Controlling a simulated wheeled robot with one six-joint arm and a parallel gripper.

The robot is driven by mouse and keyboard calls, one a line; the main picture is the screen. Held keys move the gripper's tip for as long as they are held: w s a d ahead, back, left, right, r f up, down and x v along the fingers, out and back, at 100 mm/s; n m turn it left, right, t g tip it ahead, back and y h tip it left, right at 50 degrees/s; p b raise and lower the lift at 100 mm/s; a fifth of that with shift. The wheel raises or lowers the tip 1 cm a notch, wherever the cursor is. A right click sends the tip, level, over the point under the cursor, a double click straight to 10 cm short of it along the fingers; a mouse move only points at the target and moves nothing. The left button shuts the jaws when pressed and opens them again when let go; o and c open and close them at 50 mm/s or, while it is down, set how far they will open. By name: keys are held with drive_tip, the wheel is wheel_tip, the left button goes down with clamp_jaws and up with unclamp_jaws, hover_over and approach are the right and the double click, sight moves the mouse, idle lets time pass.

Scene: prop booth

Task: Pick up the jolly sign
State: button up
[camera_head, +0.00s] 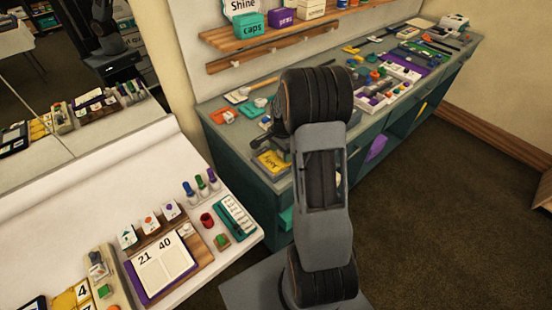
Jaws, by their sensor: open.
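The jolly sign (268,163) is a small yellow plate with dark lettering, lying at the near left end of the green counter (227,140). My gripper (262,145) is dark and small in this view, just above and behind the sign in the picture. It is open, with nothing seen between its fingers. I cannot tell its height above the sign. My arm covers the counter just right of the sign and may hide part of the sign's right side.
An orange-red item (228,116) and other small things lie behind the gripper. Many tools and trays crowd the counter's right part. A wooden shelf (235,38) with boxes hangs above. A white table (65,190) with cards and pegs stands at left. Brown floor (440,200) is open at right.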

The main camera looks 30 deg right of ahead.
drive_tip(key=shift+c, duration=0.3)
drive_tip(key=c, duration=0.9)
drive_tip(key=shift+c, duration=0.2)
drive_tip(key=shift+r, duration=0.15)
